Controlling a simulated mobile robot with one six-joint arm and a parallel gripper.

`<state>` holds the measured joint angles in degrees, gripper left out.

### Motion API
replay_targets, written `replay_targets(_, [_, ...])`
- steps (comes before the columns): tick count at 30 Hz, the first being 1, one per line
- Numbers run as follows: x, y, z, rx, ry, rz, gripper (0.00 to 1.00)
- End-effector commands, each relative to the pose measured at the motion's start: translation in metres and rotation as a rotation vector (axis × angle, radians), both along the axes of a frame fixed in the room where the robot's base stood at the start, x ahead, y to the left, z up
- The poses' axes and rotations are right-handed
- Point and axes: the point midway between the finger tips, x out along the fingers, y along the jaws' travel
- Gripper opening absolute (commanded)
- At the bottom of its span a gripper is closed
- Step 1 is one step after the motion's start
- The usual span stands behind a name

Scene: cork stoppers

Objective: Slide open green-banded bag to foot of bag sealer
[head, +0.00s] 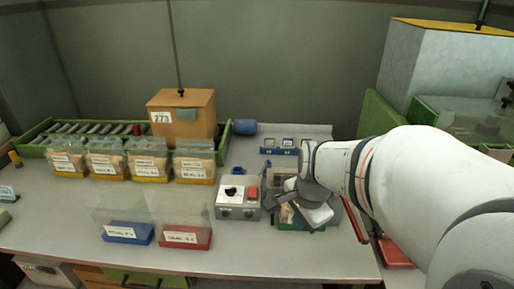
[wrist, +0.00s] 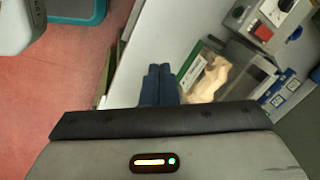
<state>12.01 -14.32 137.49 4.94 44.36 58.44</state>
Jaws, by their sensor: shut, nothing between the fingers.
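My gripper (wrist: 158,70) shows in the wrist view with its two dark blue fingers together and nothing between them. Just right of the fingers is a clear bag (wrist: 190,66) with a green edge and pale beige contents. I cannot tell whether the fingers touch it. In the head view my wrist covers most of this bag, and part of its green band (head: 322,229) shows below. A grey box (head: 238,197) with a black knob and red button, possibly the bag sealer, stands left of my gripper. It also shows at top right in the wrist view (wrist: 272,22).
Empty bags with blue (head: 128,233) and red (head: 184,237) bands stand front left. Several filled yellow-banded bags stand behind them. A blue-framed rack (head: 283,150) is behind my gripper. The front edge is close, and a red tray (head: 396,252) lies beyond the right end.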

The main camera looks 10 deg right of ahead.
Motion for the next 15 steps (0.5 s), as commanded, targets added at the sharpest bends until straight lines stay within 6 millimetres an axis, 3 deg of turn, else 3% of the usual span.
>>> replay_targets(9, [0.043,-0.060,-0.014,0.240,0.010,-1.026,0.00])
replay_targets(15, [0.059,-0.092,-0.026,0.359,0.009,-1.524,0.00])
